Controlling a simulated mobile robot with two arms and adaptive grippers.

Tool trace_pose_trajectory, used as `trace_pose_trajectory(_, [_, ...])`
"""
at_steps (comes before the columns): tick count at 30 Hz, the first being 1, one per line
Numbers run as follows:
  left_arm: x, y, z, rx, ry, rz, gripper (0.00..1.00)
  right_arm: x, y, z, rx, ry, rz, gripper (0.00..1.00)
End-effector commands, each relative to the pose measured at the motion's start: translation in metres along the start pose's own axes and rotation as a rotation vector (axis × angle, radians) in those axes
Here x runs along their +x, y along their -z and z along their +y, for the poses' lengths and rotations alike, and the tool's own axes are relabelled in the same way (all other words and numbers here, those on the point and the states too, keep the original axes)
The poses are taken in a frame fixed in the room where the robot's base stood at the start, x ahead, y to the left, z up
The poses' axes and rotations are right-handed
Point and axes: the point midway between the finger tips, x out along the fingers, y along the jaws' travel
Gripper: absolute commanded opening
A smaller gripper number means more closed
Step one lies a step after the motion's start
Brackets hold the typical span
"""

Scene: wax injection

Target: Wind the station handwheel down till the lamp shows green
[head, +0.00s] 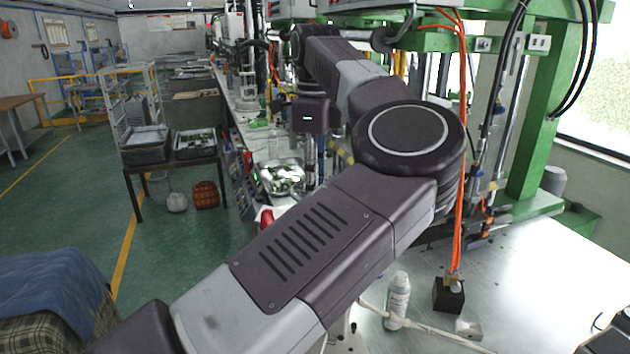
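My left arm comes in from the lower left, bends at a large round elbow joint and reaches back to the green-framed station (548,120). Its wrist hangs down near the bench. My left gripper (312,160) is small and dark at the wrist's lower end, beside a shiny metal bowl (283,178). Its fingers are too small and cluttered to read. I cannot make out the handwheel or a lit lamp; my arm covers much of the station. My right gripper is not in view.
A white bottle (397,300) and a black block (449,295) stand on the metal table (540,290), with orange hoses above the block. A dark object (610,335) is cut off at the lower right. A side table with grey trays (145,147) stands left; green floor is open there.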

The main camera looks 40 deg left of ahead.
Motion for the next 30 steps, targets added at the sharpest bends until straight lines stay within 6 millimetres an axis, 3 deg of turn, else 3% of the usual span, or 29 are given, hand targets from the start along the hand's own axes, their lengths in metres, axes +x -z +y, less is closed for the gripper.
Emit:
trace_pose_trajectory(8, [0.002, 0.000, 0.000, 0.000, 0.000, -0.001, 0.26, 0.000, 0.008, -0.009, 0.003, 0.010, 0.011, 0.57])
trace_pose_trajectory(16, [0.002, 0.000, 0.000, 0.000, 0.000, -0.001, 0.00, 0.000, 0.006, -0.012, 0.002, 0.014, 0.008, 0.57])
trace_pose_trajectory(30, [0.004, -0.001, 0.000, 0.098, 0.000, -0.002, 0.00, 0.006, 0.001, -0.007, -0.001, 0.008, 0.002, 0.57])
